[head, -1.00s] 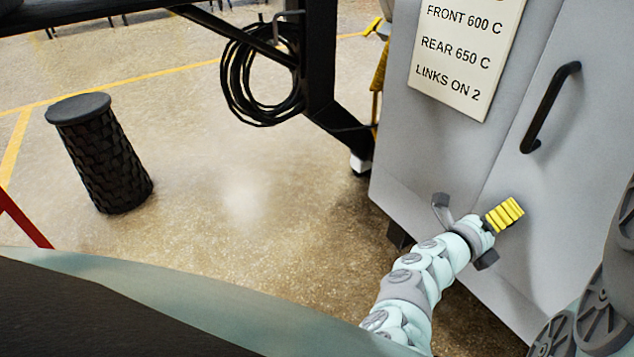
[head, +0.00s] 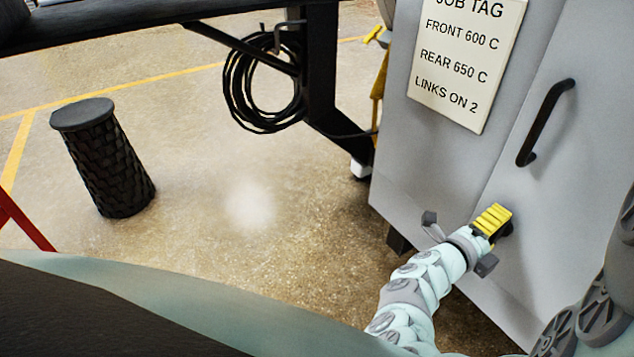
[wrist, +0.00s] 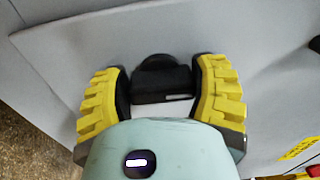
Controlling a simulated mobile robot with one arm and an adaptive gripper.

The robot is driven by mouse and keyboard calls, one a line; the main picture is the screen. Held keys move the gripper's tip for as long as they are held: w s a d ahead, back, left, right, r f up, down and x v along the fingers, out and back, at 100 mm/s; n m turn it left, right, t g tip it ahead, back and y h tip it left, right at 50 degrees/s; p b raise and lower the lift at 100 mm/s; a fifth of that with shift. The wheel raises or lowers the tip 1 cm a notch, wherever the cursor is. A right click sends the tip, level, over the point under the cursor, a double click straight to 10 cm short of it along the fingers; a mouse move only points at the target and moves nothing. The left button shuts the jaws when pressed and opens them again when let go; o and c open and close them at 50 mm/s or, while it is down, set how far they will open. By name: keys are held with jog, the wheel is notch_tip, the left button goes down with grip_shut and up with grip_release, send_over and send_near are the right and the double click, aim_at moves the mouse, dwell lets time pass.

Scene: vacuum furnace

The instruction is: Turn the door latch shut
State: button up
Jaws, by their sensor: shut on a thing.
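The door latch (wrist: 160,80) is a small black part on the grey cabinet door (head: 545,185). In the wrist view it sits between the two yellow ribbed fingers of my gripper (wrist: 160,92), which are closed on its sides. In the head view my gripper (head: 492,222) is at the lower part of the door, below the black door handle, and a dark bit of the latch (head: 507,230) shows just past the fingers. Most of the latch is hidden there by the fingers.
A black bar handle (head: 545,122) stands out from the door above my gripper. A job tag (head: 467,60) is on the panel to its left. A black woven bin (head: 103,160) and a coiled black cable (head: 262,82) are further left. The floor between is clear.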

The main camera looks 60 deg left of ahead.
jog(key=o, duration=1.2)
jog(key=s, duration=1.2)
jog(key=shift+a, duration=0.25)
